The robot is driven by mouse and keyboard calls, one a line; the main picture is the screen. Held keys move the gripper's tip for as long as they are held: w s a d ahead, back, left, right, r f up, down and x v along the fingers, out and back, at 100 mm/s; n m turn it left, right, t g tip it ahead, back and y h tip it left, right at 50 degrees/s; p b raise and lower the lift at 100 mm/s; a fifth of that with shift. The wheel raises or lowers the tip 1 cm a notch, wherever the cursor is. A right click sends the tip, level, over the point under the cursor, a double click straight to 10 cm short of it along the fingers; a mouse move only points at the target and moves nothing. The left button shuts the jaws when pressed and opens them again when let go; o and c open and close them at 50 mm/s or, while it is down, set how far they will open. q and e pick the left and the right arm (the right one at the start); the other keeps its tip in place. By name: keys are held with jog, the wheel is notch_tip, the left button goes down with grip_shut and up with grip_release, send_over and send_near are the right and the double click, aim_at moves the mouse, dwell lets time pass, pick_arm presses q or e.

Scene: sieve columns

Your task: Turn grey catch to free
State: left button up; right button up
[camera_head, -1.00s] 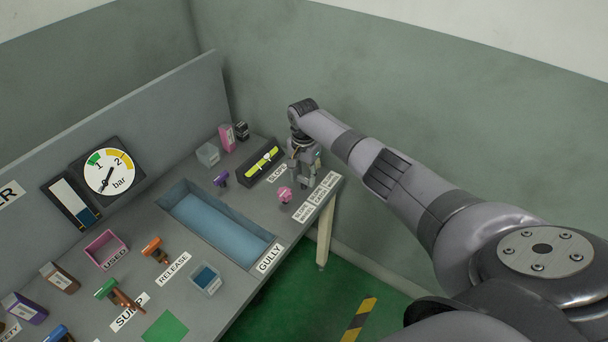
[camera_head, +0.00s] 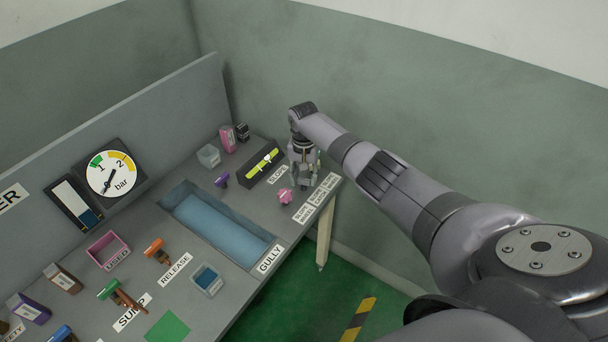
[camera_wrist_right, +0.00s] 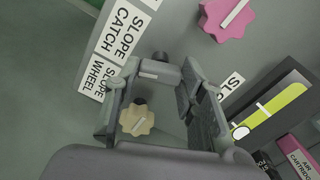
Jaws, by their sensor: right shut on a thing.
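The grey catch (camera_wrist_right: 150,72), a small grey piece with a white line, sits between the fingers of my right gripper (camera_wrist_right: 158,92) in the right wrist view. The fingers are shut on it. A beige scalloped knob (camera_wrist_right: 136,121) shows beside it, also between the arms of the gripper but nearer the camera's edge. In the head view my right gripper (camera_head: 303,178) points down at the bench's far right corner and hides the catch. A label reading SLOPE CATCH (camera_wrist_right: 122,32) lies beside the gripper. My left gripper is not in view.
A pink knob (camera_head: 285,196) stands close to the gripper. A black box with a yellow-green slot (camera_head: 262,162) lies just behind. The blue-floored gully (camera_head: 215,228), small bins and coloured handles fill the bench (camera_head: 240,201). Free floor lies beyond the right edge.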

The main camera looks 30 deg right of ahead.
aim_at(304, 179)
jog(key=n, duration=0.6)
jog(key=shift+p, duration=0.35)
jog(key=n, duration=0.4)
jog(key=shift+n, duration=1.9)
jog(key=o, duration=1.1)
jog(key=shift+o, duration=0.2)
jog(key=shift+r, duration=0.15)
notch_tip(304, 179, up, 12)
